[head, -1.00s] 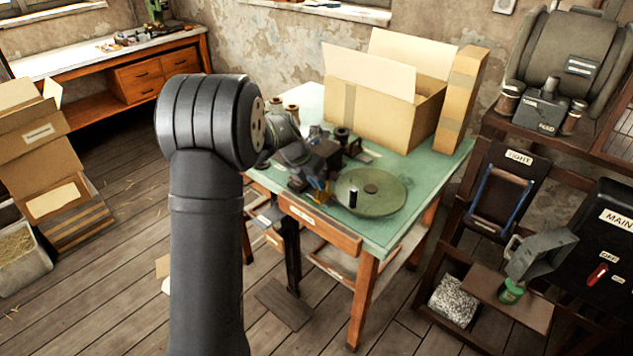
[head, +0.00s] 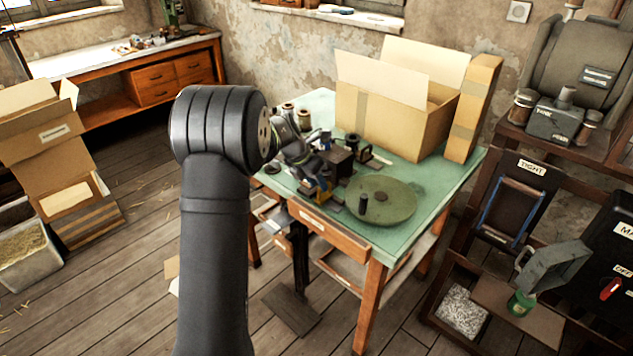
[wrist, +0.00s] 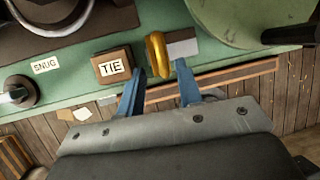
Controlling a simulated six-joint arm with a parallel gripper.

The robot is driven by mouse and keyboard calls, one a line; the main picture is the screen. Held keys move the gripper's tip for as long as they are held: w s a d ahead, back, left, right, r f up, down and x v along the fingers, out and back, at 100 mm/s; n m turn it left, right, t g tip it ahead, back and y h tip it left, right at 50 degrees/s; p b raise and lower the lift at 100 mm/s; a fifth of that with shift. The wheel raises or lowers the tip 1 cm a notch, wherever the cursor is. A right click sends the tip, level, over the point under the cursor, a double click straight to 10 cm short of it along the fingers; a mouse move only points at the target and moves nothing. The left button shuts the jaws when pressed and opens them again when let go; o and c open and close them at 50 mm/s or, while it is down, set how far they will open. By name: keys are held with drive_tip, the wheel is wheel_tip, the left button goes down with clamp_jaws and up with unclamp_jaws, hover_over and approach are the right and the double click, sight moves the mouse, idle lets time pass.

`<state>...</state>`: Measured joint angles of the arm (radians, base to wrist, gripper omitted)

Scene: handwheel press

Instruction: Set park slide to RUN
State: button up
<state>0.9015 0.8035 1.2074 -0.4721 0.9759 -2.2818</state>
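A yellow upright tab (wrist: 156,52) stands at the front edge of the green table in the wrist view, beside a small grey plate (wrist: 183,48). No PARK or RUN lettering is readable, so I cannot tell for sure that this is the park slide. My gripper (wrist: 160,70) is open, with one blue finger on each side of the tab's lower end. Gaps show between the tab and the fingers. In the head view my gripper (head: 320,187) is at the table's front edge, left of the green handwheel (head: 395,190), and too small to judge.
A wooden block labelled TIE (wrist: 115,66) stands just left of the fingers, with a SNUG label (wrist: 45,65) and dark knob (wrist: 17,93) farther left. The handwheel's dark handle (wrist: 290,33) is at right. An open cardboard box (head: 390,115) fills the table's back.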

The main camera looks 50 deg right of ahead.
drive_tip(key=v, duration=1.7)
drive_tip(key=shift+r, duration=0.2)
drive_tip(key=shift+w, duration=0.1)
drive_tip(key=x, duration=1.7)
drive_tip(key=shift+f, duration=0.3)
drive_tip(key=shift+s, duration=0.65)
